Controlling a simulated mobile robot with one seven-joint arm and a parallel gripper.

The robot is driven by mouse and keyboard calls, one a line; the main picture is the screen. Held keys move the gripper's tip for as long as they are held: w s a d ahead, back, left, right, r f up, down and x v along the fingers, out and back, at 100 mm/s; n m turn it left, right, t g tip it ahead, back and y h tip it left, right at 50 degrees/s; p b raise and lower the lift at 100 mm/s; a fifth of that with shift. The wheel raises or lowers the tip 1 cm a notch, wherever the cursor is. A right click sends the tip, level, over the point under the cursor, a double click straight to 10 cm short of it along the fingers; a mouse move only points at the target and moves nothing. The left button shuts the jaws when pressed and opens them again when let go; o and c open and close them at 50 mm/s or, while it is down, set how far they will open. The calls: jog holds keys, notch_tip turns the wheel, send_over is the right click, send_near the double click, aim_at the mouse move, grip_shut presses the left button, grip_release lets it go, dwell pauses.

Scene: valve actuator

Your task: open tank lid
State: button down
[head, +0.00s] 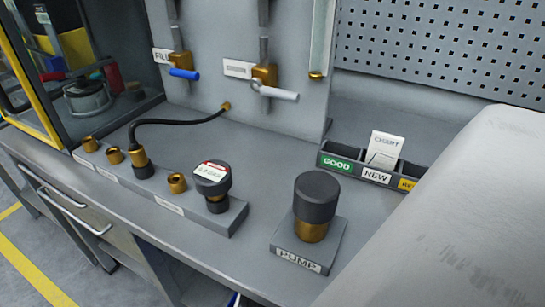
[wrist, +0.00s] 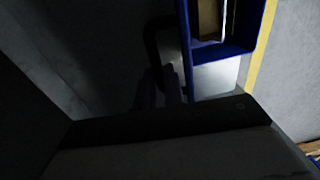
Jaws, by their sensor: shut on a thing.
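The wrist view is dark. My gripper (wrist: 158,88) points away from the camera, with two dark fingers close together at the middle. They are shut on a dark bent bar (wrist: 151,42), which looks like a handle and curves up beside a pale surface. The grip itself is hard to make out in the shadow. I cannot tell for sure whether this bar belongs to the tank lid. My gripper is outside the head view. No tank is clearly recognisable there.
A blue-edged frame or bin (wrist: 222,50) stands just right of my fingers, beside a yellow stripe (wrist: 257,50). In the head view, the grey bench (head: 260,160) holds a pump block (head: 303,262), brass fittings and a sorting tray (head: 352,175). My pale arm covers the right side.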

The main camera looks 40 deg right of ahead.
jog(key=shift+w+d+f+b, duration=0.15)
jog(key=shift+d+f+b, duration=0.25)
jog(key=shift+d+b, duration=0.4)
jog(key=shift+w+d+f+b, duration=0.15)
jog(key=shift+d+f+b, duration=0.25)
jog(key=shift+d+b, duration=0.35)
jog(key=c, duration=1.5)
grip_release()
jog(key=shift+o, duration=0.7)
jog(key=shift+d+f, duration=0.1)
jog(key=shift+c, duration=0.2)
jog(key=shift+c, duration=0.3)
